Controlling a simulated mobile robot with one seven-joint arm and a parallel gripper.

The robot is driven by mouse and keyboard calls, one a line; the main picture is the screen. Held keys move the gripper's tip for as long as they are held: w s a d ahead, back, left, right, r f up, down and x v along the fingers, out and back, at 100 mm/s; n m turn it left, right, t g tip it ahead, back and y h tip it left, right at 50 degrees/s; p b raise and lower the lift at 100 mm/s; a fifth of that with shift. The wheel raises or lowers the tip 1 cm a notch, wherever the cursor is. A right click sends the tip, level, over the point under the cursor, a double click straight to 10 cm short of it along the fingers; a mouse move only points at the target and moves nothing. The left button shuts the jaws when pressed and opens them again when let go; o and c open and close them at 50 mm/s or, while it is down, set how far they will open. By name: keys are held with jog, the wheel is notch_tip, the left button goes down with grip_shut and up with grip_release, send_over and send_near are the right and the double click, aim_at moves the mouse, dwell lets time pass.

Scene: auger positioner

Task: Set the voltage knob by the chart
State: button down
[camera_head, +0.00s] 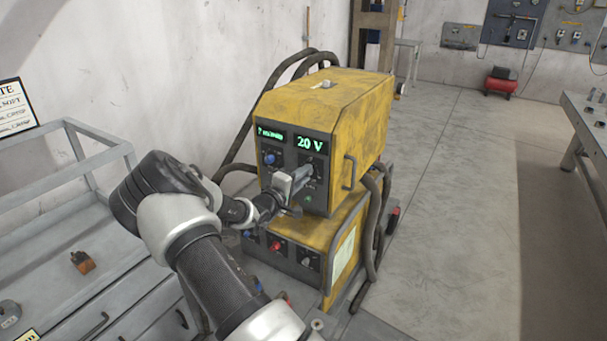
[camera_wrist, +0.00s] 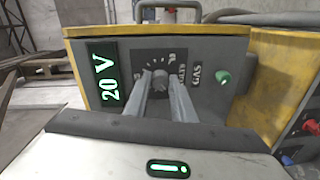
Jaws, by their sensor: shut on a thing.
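The yellow welding machine (camera_head: 335,105) stands near the wall. Its green display (camera_head: 310,144) reads 20 V, and the same reading shows sideways in the wrist view (camera_wrist: 105,75). My gripper (camera_head: 303,172) reaches the front panel below that display. In the wrist view the two fingers (camera_wrist: 160,86) are shut on the grey voltage knob (camera_wrist: 160,78), one on each side. Scale marks show around the knob. Its pointer cannot be made out. A pale printed sheet (camera_head: 343,262) is on the lower unit's side; its text is too small to read.
A blue knob (camera_head: 269,158) sits left of my gripper, and a green button (camera_wrist: 223,78) is beside the GAS label. The lower unit has a red knob (camera_head: 275,246). Cables loop around the machine. A grey cart (camera_head: 60,190) stands at left; open floor (camera_head: 460,200) lies at right.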

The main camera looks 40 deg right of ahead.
dwell(0.4)
jog(key=c, duration=1.5)
grip_release()
jog(key=shift+a, duration=0.1)
jog(key=v, duration=1.7)
jog(key=shift+s+a, duration=0.15)
